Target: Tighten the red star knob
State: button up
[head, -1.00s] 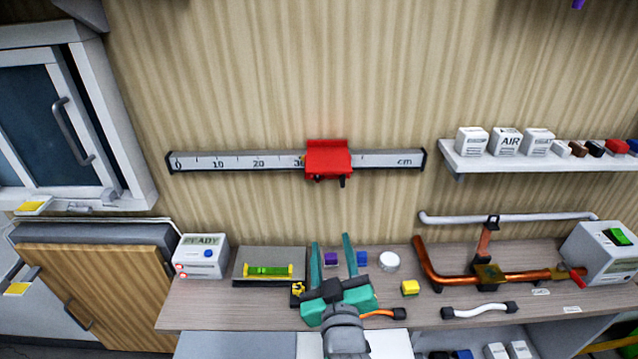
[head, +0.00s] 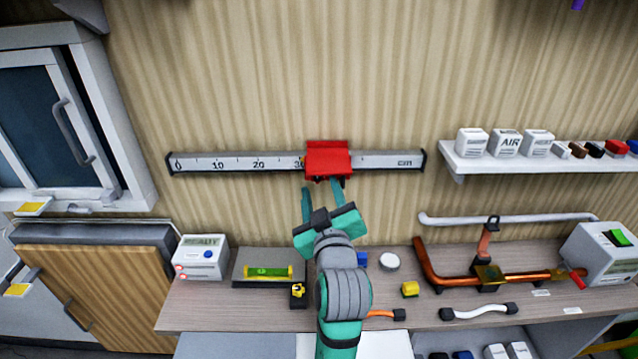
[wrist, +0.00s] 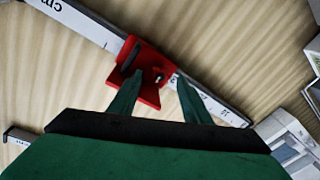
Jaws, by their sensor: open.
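A red carriage (head: 328,160) sits on the wall-mounted ruler rail (head: 220,161), right of its middle, near the 30 mark. My gripper (head: 322,188) is open and empty just below the carriage, its green fingers pointing up at its underside. In the wrist view the red carriage (wrist: 138,66) lies ahead of the gripper (wrist: 159,80), with one finger overlapping it and the other beside it near the rail (wrist: 213,104). A small dark-and-red part (wrist: 157,76) shows between the fingertips. I cannot tell whether it is the star knob; no clear star shape shows.
The bench below holds a white display box (head: 201,257), a green level (head: 268,271), a yellow block (head: 410,288), a white round cap (head: 389,261) and a copper pipe (head: 430,268). A shelf (head: 540,162) with white boxes is at right. The wall around the rail is clear.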

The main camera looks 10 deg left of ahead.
aim_at(318, 179)
jog(key=shift+x, duration=1.55)
jog(key=c, duration=1)
